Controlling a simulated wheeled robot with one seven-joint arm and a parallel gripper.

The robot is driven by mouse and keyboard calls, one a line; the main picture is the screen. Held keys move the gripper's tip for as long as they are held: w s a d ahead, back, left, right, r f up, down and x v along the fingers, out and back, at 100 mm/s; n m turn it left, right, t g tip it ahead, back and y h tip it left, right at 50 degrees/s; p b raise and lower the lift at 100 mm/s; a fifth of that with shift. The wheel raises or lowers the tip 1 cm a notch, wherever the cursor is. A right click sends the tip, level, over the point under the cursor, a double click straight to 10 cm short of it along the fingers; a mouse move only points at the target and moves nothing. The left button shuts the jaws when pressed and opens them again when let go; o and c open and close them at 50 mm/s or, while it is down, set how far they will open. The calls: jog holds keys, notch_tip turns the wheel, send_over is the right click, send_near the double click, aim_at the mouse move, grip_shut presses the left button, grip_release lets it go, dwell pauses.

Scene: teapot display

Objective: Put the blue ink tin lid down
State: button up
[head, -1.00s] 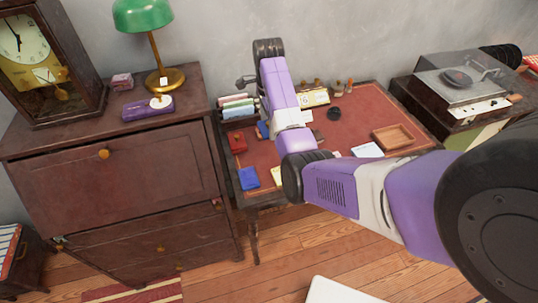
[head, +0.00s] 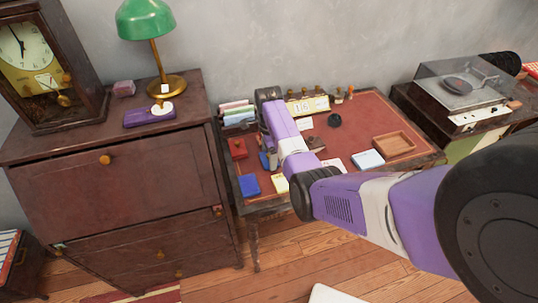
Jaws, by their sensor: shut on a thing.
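My gripper (head: 269,157) is small and partly hidden behind my purple forearm, low over the left part of the red-topped desk (head: 362,117). It is shut on a small blue piece (head: 263,160), which looks like the blue ink tin lid. I cannot tell whether the lid touches the desk top. A flat blue square thing (head: 250,184) lies at the desk's front left, just below the gripper in the picture. A red tin or box (head: 238,148) lies to the left of the gripper.
Yellow notes (head: 280,183) lie near the front edge. A file rack (head: 238,114) stands at the back left, and a number display (head: 308,106) at the back. A wooden tray (head: 394,144) and a pale blue-white pad (head: 368,160) lie at the right.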

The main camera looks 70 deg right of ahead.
jog(key=o, duration=1.3)
jog(key=shift+f, duration=0.15)
jog(key=shift+o, duration=0.2)
notch_tip(320, 180, up, 12)
jog(key=shift+r+b, duration=0.2)
jog(key=shift+b, duration=0.2)
